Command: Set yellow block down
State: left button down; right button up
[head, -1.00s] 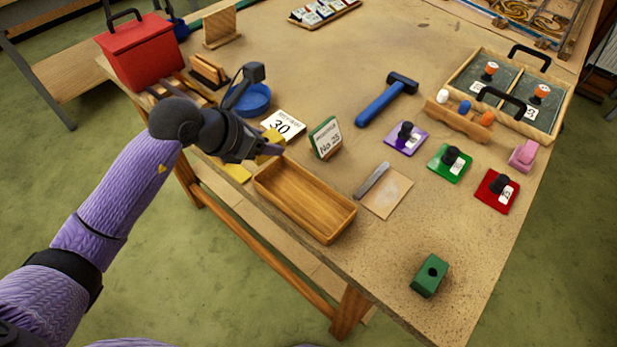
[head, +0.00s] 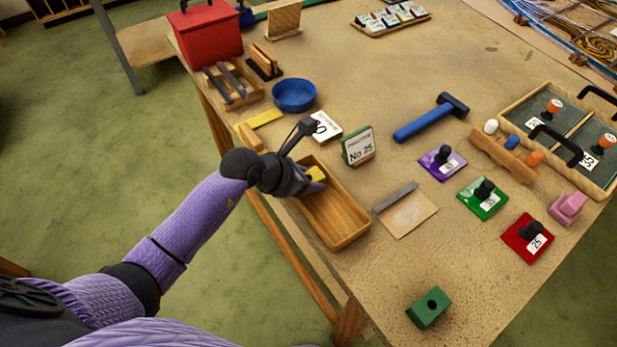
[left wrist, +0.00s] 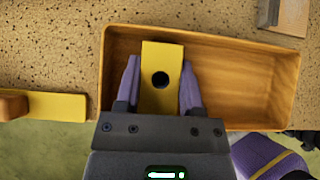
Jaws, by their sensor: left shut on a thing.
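My left gripper (head: 312,181) is at the far left end of the wooden tray (head: 347,232). It is shut on the yellow block (head: 316,173), which shows between its two fingers. In the left wrist view the yellow block (left wrist: 161,60) has a dark round hole and lies within the outline of the tray (left wrist: 236,121), near its left end. The fingers (left wrist: 160,88) are on either side of the block. I cannot tell whether the block touches the tray floor. The rest of the tray is empty. My right gripper is not in view.
A card stand marked No 25 (head: 358,146) stands just behind the tray. A yellow strip with a wooden handle (head: 262,118) lies at the table's left edge. A scraper on a wooden plate (head: 407,213) lies right of the tray. A green block (head: 429,308) sits near the front.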

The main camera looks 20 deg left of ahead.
pick_arm(q)
jog(key=shift+f, duration=0.2)
jog(key=shift+c, duration=1.1)
grip_release()
jog(key=shift+r, duration=0.1)
jog(key=shift+r, duration=0.25)
jog(key=p+v, duration=0.3)
jog(key=v, duration=0.8)
jog(key=shift+s+a+r, duration=0.2)
jog(key=shift+s, duration=0.15)
